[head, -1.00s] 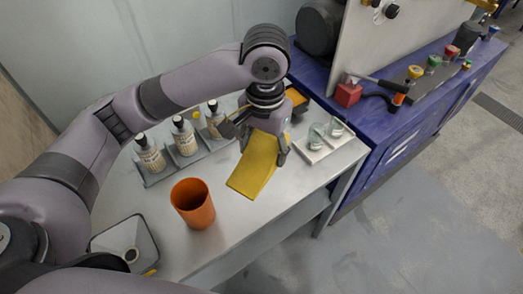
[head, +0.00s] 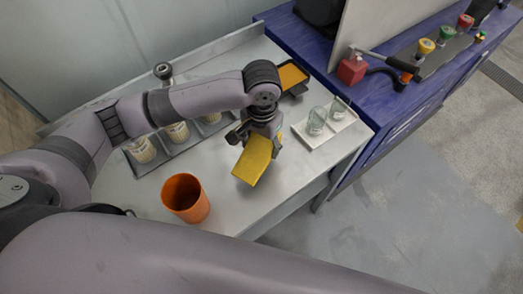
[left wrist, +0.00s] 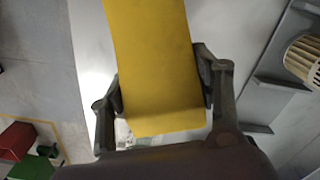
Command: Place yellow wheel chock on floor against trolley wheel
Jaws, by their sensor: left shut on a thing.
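The yellow wheel chock (head: 254,160) is held in my left gripper (head: 262,138) above the grey table, near its front edge. In the left wrist view the chock (left wrist: 153,60) fills the middle, with a finger of the gripper (left wrist: 160,98) against each side. I cannot tell how high above the table it is. A large grey arm link of mine crosses the bottom of the head view, but no right gripper shows. No trolley wheel is visible in these frames.
An orange cup (head: 186,199), bottles (head: 177,132) in a grey rack, a tray with glass jars (head: 318,124) and a yellow-filled black tray (head: 291,77) stand on the table (head: 232,211). A blue bench (head: 335,87) adjoins it. Grey floor (head: 400,215) at right is clear.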

